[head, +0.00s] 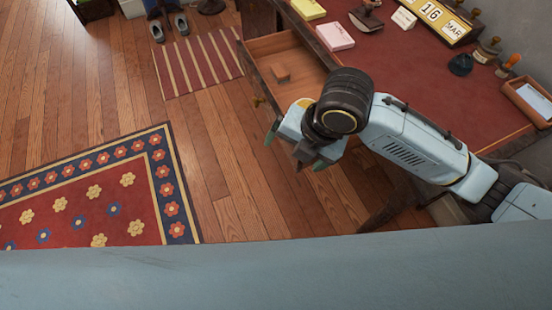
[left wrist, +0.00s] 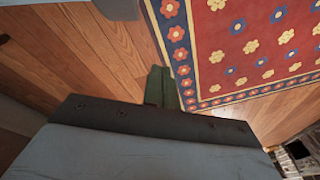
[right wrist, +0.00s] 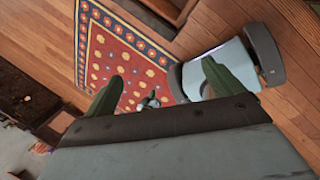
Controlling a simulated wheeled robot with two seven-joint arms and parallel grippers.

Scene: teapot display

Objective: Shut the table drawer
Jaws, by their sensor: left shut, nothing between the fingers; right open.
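The table drawer (head: 262,47) is pulled out from the red-topped table (head: 425,70) in the head view. A small brass knob (head: 258,101) shows on the drawer's front. My right gripper (head: 296,149) is in front of the drawer's near end, and my right arm hides part of the drawer and table edge. Its two green fingers stand wide apart and empty in the right wrist view (right wrist: 163,88). My left gripper (left wrist: 161,88) shows only in the left wrist view, its green fingers together and empty, above the floor and rug.
On the tabletop are a yellow pad (head: 307,8), a pink pad (head: 335,36), a date block (head: 438,17), stamps and a wooden tray (head: 530,100). A flowered rug (head: 95,195) and a striped mat (head: 199,63) lie on the wooden floor. The floor before the drawer is clear.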

